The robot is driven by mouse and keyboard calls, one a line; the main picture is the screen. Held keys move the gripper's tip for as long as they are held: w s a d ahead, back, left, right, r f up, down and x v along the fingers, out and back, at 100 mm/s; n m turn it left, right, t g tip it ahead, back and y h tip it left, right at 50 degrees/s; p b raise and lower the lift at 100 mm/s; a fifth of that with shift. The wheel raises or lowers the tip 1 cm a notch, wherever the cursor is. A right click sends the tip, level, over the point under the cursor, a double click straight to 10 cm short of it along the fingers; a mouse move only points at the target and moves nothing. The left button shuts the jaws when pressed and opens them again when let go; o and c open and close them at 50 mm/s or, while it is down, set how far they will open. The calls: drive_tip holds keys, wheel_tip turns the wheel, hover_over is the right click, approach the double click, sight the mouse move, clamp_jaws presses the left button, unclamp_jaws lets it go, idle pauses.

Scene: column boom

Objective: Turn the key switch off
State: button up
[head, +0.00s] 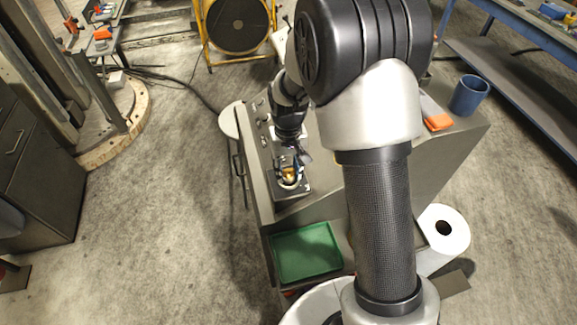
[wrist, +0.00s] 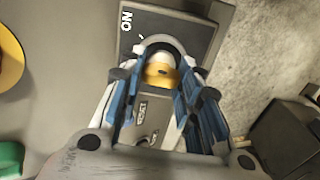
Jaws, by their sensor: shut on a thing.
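The key switch (wrist: 160,76) has a yellow key with a pale ring behind it, on a dark plate (wrist: 205,40) marked ON. In the head view the yellow key (head: 290,175) shows low on the sloping face of the grey console. My gripper (wrist: 162,80) is shut on the key, with one blue-padded finger on each side of it. In the head view my gripper (head: 290,162) points down at the plate. The fingers partly hide the key and the lower plate, so I cannot tell the key's exact angle.
A green tray (head: 306,252) sits below the console front. A blue cup (head: 469,95) and an orange item (head: 438,122) are on the console's right side. A white roll (head: 446,230) stands at lower right. Open floor (head: 170,220) lies to the left.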

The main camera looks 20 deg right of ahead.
sight(288, 169)
drive_tip(key=shift+o, duration=0.2)
drive_tip(key=n+p, duration=0.1)
drive_tip(key=n, duration=0.3)
drive_tip(key=shift+n, duration=0.3)
drive_tip(key=shift+a+n, duration=0.1)
drive_tip(key=shift+n, duration=1.8)
drive_tip(key=o, duration=1)
drive_tip(key=shift+o, duration=0.2)
wheel_tip(288, 169, up, 12)
